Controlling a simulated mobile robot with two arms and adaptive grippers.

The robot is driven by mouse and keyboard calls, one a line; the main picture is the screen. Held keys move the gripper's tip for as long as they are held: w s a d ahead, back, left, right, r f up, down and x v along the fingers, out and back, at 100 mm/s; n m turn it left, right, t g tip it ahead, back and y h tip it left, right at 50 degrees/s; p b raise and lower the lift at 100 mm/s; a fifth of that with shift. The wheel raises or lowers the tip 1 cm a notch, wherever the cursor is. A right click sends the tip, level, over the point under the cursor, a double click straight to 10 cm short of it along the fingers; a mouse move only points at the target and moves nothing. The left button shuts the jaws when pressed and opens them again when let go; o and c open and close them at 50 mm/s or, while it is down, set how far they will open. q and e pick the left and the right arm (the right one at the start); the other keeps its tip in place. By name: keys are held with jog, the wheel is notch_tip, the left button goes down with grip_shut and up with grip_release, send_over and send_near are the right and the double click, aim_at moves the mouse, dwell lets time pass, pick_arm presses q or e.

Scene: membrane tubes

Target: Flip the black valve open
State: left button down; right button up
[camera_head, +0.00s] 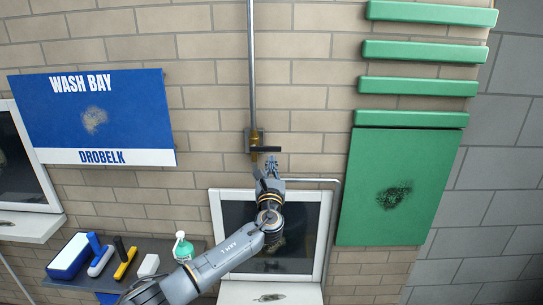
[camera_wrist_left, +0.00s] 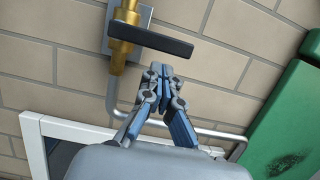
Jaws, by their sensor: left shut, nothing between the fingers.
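The black valve (camera_head: 266,149) is a flat bar handle on a brass fitting (camera_head: 254,138), at the lower end of a vertical grey pipe on the brick wall. The handle lies about level, reaching to the right of the fitting. In the left wrist view the black handle (camera_wrist_left: 151,40) crosses the top middle, with the brass body (camera_wrist_left: 121,35) at its left end. My left gripper (camera_head: 270,161) is shut and empty, just below the handle. Its closed fingertips also show in the left wrist view (camera_wrist_left: 158,68), below the handle; I cannot tell whether they touch it. My right gripper is not in view.
A white-framed window (camera_head: 325,240) is behind my left arm. A thin grey pipe (camera_head: 318,181) runs beside it. A green panel (camera_head: 390,185) is at right. A dark shelf (camera_head: 60,270) with a soap bottle (camera_head: 183,247) and brushes is at lower left. A blue sign (camera_head: 95,115) hangs above.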

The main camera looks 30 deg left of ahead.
pick_arm(q)
jog(key=shift+s+r, duration=0.1)
jog(key=shift+r, duration=0.3)
